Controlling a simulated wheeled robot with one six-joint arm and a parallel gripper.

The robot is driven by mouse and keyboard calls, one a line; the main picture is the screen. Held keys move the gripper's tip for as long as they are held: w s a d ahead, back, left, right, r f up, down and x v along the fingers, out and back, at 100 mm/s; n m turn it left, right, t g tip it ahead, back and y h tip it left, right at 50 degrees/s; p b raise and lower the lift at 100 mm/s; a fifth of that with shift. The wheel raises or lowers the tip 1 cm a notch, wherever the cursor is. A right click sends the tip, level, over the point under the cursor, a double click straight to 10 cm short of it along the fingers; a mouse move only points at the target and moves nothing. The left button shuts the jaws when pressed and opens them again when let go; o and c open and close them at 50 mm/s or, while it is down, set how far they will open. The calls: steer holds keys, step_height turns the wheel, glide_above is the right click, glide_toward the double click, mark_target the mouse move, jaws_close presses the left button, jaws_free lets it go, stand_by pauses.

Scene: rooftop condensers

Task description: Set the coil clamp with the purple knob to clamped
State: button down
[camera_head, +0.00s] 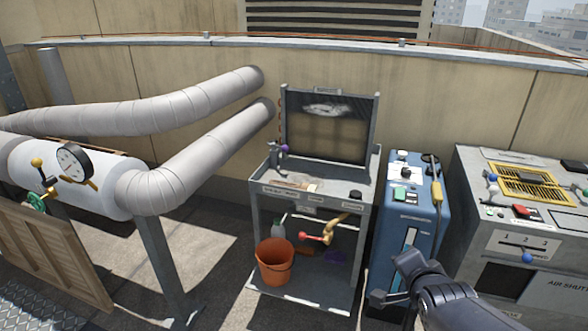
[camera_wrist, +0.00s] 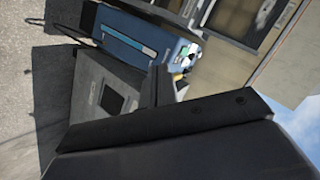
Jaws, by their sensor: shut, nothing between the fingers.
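The coil clamp's purple knob (camera_head: 284,148) shows in the head view at the upper left of a grey metal stand (camera_head: 262,231), beside the left post of a framed coil panel (camera_head: 326,128). The clamp body under the knob is small, and I cannot tell its setting. My gripper (camera_head: 388,299) is low at the right in the head view, in front of the blue unit and well right of and below the knob. Its fingers are shut with nothing held. In the wrist view, dark parts of my gripper fill the lower part and the purple knob is not seen.
A blue unit (camera_head: 400,218) and a grey cabinet (camera_head: 510,239) stand right of the stand. Thick wrapped pipes (camera_head: 200,157) run at the left.

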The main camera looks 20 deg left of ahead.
steer(key=w+a+f+m+t+y+b, duration=0.2)
steer(key=w+a+f+y+b, duration=0.1)
steer(key=w+a+f+b, duration=0.1)
steer(key=w+a+f+m+t+y+b, duration=0.2)
steer(key=a+b, duration=0.4)
steer(key=a, duration=0.3)
steer(key=shift+w+f+m+y+b, duration=0.4)
steer(key=shift+w+f+y, duration=0.4)
steer(key=shift+w+f, duration=0.25)
steer(key=shift+a+r, duration=0.1)
